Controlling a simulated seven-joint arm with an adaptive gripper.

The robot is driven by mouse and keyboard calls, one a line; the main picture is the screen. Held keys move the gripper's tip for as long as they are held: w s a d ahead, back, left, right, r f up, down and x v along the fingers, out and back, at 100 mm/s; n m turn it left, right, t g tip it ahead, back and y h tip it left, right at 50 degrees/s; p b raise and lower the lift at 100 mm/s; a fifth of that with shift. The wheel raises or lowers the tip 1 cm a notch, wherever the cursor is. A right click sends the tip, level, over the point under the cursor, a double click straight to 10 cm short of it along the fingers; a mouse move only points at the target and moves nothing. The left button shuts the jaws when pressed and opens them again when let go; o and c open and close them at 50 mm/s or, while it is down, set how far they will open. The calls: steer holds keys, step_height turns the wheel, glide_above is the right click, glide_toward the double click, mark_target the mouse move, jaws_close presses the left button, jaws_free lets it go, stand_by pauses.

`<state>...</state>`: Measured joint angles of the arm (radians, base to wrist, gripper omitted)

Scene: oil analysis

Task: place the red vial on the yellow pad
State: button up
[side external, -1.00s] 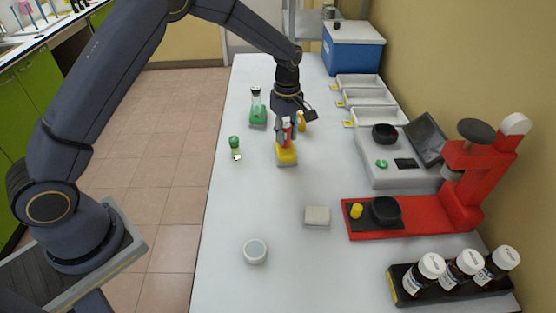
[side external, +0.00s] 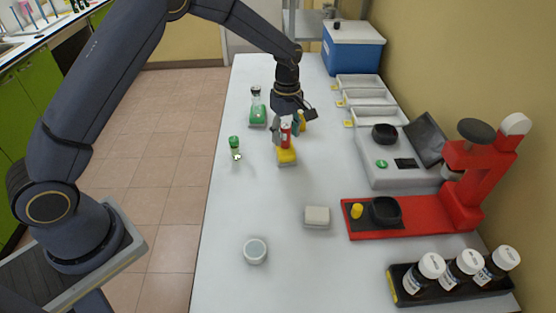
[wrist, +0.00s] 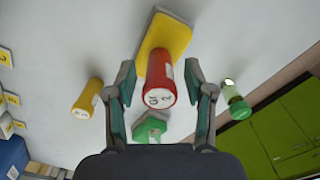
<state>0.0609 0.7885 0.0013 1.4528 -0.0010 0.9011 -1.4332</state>
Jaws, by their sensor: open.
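The red vial (side external: 286,130) stands on the yellow pad (side external: 287,157); the wrist view shows the vial (wrist: 159,78) over one end of the pad (wrist: 167,36). My gripper (wrist: 165,85) is open, with one finger on each side of the vial and a visible gap to each. In the side view my gripper (side external: 285,128) is still around the vial at the pad. The vial's underside is hidden.
A yellow vial (wrist: 87,98) and a green vial (wrist: 235,101) stand on either side. A green pad (side external: 258,115) lies behind. A white block (side external: 317,217) and a white round jar (side external: 255,251) are nearer the camera.

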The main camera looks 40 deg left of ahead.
mark_target(286, 127)
step_height(286, 127, up, 12)
steer(key=shift+s+f, duration=0.1)
steer(key=s+a+r+m+t, duration=0.1)
steer(key=s+r+m+t, duration=0.1)
steer(key=s+r+m, duration=0.6)
steer(key=s+a+r+m+t, duration=0.15)
steer(key=s+r, duration=0.25)
steer(key=s, duration=0.7)
steer(key=s+f+m+t, duration=0.2)
steer(key=s+m, duration=0.4)
steer(key=s, duration=0.4)
steer(key=shift+s+a+f, duration=0.25)
steer(key=shift+s+f, duration=0.05)
steer(key=shift+f, duration=0.1)
